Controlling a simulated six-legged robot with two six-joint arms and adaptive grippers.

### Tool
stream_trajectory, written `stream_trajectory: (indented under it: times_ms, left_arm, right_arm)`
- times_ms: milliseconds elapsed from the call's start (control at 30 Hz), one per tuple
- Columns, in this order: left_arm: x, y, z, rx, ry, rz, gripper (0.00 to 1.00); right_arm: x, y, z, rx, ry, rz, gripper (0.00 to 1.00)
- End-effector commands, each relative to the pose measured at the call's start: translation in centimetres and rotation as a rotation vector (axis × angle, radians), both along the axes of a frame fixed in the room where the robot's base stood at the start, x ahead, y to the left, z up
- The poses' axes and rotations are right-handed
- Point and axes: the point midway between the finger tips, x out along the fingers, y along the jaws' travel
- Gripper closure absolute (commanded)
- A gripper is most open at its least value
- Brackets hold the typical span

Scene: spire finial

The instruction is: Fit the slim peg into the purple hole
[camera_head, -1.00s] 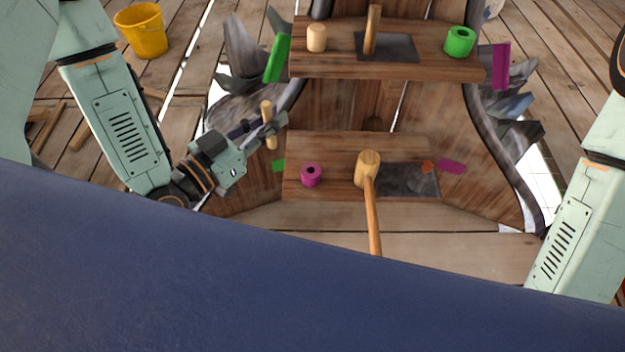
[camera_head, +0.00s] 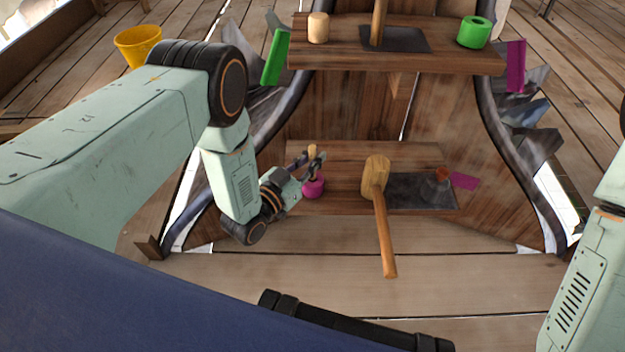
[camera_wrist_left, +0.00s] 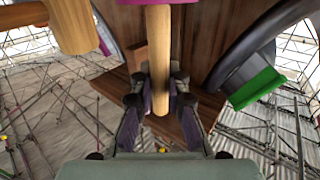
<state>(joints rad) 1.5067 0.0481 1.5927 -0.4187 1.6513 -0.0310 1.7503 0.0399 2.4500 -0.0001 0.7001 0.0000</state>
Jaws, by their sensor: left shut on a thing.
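My left gripper (camera_head: 311,167) is shut on the slim wooden peg (camera_head: 313,151) at the lower shelf. The purple block (camera_head: 313,188) with the hole stands on that shelf, directly below the gripper in the head view. The gripper hides its top and hole. In the left wrist view the peg (camera_wrist_left: 158,62) runs between the fingers (camera_wrist_left: 158,92), and one end meets the purple block (camera_wrist_left: 150,2) at the top edge. I cannot tell whether that end is inside the hole. My right gripper is out of view.
A wooden mallet (camera_head: 377,178) stands right of the purple block on the lower shelf (camera_head: 345,150), its handle towards me. The upper shelf (camera_head: 350,57) holds a thick wooden peg (camera_head: 318,28) and a green ring block (camera_head: 473,32). A yellow bucket (camera_head: 138,45) is at upper left.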

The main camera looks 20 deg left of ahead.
Motion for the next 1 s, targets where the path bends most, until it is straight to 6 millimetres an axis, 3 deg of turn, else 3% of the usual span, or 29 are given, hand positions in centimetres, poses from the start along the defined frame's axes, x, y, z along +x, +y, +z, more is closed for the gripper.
stream_trajectory:
  times_ms: [400, 800, 833, 1000]
  left_arm:
    - [0.0, -0.1, -4.4, 0.0, 0.0, -0.003, 1.0]
    - [0.0, -0.1, -4.9, 0.001, 0.0, -0.003, 1.0]
    - [0.0, -0.1, -4.8, 0.001, 0.0, -0.003, 0.84]
    - [0.0, -0.1, -4.8, 0.001, 0.0, -0.003, 0.7]
  right_arm:
    - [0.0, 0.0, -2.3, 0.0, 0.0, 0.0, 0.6]
    - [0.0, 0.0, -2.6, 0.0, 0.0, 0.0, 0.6]
    - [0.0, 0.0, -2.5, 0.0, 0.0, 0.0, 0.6]
    - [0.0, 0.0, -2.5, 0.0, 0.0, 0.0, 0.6]
